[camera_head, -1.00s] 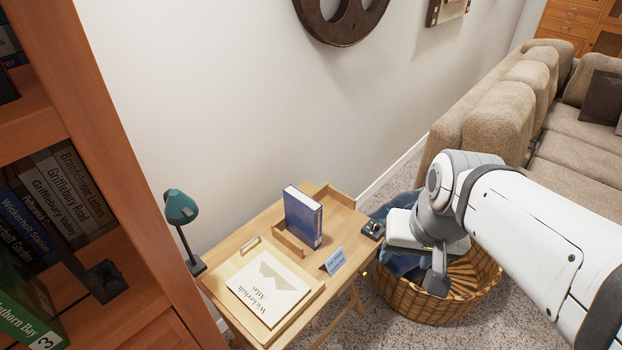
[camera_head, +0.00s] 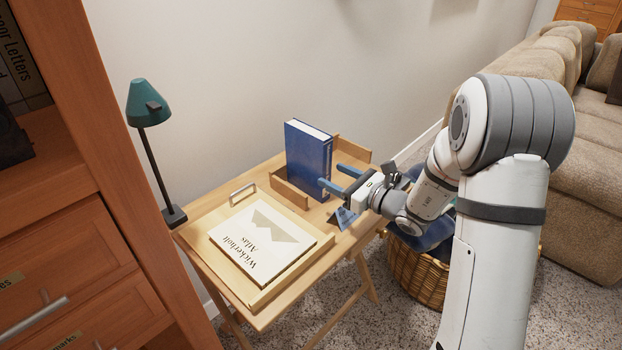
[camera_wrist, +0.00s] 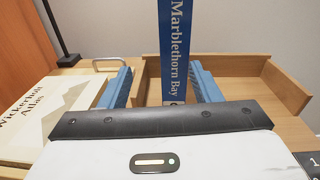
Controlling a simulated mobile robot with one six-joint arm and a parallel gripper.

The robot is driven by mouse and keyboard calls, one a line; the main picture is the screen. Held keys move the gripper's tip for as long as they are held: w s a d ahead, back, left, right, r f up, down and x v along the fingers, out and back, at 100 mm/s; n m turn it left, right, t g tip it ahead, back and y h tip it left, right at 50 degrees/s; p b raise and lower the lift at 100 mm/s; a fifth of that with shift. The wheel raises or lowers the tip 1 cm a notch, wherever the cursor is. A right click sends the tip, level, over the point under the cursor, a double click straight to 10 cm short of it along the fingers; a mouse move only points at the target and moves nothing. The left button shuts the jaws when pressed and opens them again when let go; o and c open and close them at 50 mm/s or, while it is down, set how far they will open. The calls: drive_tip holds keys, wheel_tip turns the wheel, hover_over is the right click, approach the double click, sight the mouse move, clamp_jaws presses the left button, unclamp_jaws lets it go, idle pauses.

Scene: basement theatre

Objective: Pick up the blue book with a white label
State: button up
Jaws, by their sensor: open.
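The blue book (camera_head: 308,158) stands upright in a low wooden holder on the small wooden table. In the wrist view its blue spine (camera_wrist: 174,50) faces me, with white lettering reading "Marblethorn Bay" and a small pale mark near the bottom. My gripper (camera_head: 338,178) is open, its two blue fingers pointing at the book from the right. In the wrist view my gripper (camera_wrist: 167,85) has one finger left and one right of the spine, with gaps on both sides. The book is not gripped. Its lower end is hidden behind my gripper body in the wrist view.
A cream "Wickerholt Atlas" (camera_head: 262,240) lies on a tray on the table (camera_head: 215,205). A teal lamp (camera_head: 148,105) stands at the back left. The holder's wooden walls (camera_head: 290,192) flank the book. A wicker basket (camera_head: 415,275) is at right.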

sight(318, 166)
drive_tip(key=shift+w+d+f+m+t, duration=0.3)
drive_tip(key=shift+w+f+m, duration=0.2)
drive_tip(key=shift+f, duration=0.25)
drive_tip(key=shift+w+a, duration=0.1)
drive_tip(key=shift+w, duration=0.2)
drive_tip(key=b+x, duration=0.1)
drive_tip(key=x, duration=0.6)
drive_tip(key=shift+w, duration=0.15)
clamp_jaws()
